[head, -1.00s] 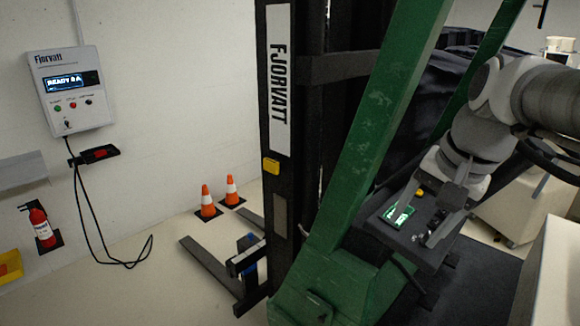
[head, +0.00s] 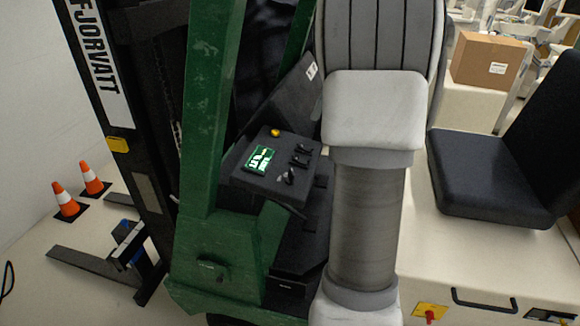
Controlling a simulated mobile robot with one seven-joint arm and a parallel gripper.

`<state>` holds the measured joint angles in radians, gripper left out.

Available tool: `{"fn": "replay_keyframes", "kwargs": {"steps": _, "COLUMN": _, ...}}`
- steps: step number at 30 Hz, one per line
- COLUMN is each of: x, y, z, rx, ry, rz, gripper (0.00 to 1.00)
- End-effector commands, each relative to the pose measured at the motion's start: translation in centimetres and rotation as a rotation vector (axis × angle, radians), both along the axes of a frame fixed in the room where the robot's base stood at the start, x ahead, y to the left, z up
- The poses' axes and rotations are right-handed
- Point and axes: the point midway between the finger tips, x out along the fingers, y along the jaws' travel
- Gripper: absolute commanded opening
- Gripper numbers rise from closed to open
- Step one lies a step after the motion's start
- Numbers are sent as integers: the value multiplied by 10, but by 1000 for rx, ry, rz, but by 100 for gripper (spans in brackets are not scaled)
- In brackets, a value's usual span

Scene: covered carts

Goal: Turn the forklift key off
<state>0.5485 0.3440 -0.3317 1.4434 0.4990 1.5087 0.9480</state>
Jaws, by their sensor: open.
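The forklift's dark console (head: 238,174) is left of centre in the head view. It carries a lit green display (head: 260,159), a yellow button (head: 275,132) and several small black controls. The lowest of these, a small dark piece with a greyish part (head: 289,176), may be the key. It is too small to tell its turn position. My arm stands upright just right of the console. My gripper is out of view.
The green forklift post (head: 208,100) rises left of the console. A black seat (head: 490,175) is on the right, with a red knob on a yellow plate (head: 431,312) below it. A cardboard box (head: 487,60) is behind. Two orange cones (head: 66,200) stand far left.

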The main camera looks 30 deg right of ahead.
Motion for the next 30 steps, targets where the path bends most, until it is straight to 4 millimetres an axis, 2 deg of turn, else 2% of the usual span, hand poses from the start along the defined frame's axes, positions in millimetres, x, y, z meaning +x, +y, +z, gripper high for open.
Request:
{"fn": "replay_keyframes", "kwargs": {"steps": 18, "x": 27, "y": 44, "z": -118, "rx": 2, "ry": 3, "rz": 3, "gripper": 68}}
{"fn": "replay_keyframes", "kwargs": {"steps": 24, "x": 32, "y": 52, "z": -139, "rx": 0, "ry": 0, "rz": 4, "gripper": 68}}
{"fn": "replay_keyframes", "kwargs": {"steps": 30, "x": 34, "y": 53, "z": -145, "rx": -2, "ry": -1, "rz": 4, "gripper": 68}}
